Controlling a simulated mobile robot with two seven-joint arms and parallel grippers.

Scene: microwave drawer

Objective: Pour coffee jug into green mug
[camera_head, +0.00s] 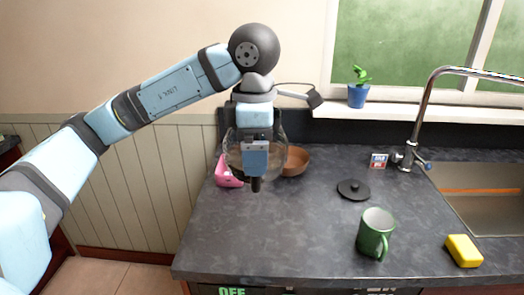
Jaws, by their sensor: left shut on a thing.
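The green mug (375,234) stands upright on the dark counter, right of the middle, with its handle toward the front. The coffee jug (279,131) is a clear glass vessel at the back left of the counter, mostly hidden behind my left gripper (256,183). My left gripper points down in front of the jug and is shut on it. I cannot tell exactly where the fingers grip or whether the jug touches the counter. The mug is to the right of and nearer than the jug. My right gripper is not in view.
A black lid (353,190) lies between jug and mug. A brown bowl (297,161) and a pink object (228,174) are behind the gripper. A yellow sponge (464,251), sink (490,200) and tap (418,125) are right. The counter's front left is clear.

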